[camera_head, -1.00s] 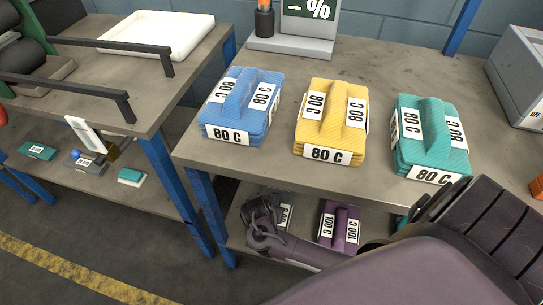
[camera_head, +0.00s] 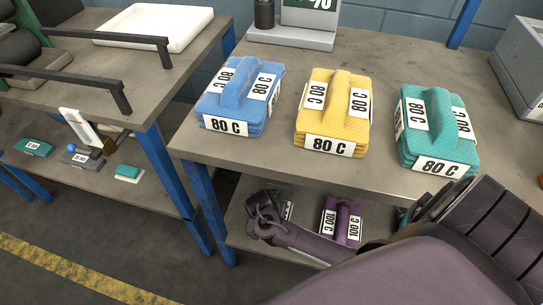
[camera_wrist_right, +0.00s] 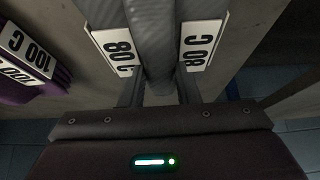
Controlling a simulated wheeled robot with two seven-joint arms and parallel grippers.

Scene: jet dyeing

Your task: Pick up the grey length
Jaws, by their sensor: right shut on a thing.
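The grey length (camera_wrist_right: 158,45) shows large in the right wrist view, a ridged grey block with white "80 C" labels on both sides of its raised middle. My right gripper (camera_wrist_right: 160,88) is shut on that raised middle. In the head view my right gripper (camera_head: 264,212) is at the lower shelf under the right table. There it hides most of the grey length, and only part of a white label (camera_head: 288,211) shows beside it. Whether the length touches the shelf is hidden. My left gripper is not in view.
A purple length (camera_head: 342,221) marked "100 C" lies just right of my gripper on the lower shelf (camera_head: 238,238). Blue (camera_head: 240,92), yellow (camera_head: 333,110) and teal (camera_head: 437,130) stacks stand on the tabletop (camera_head: 388,55) above. A blue table leg (camera_head: 203,200) stands to the left.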

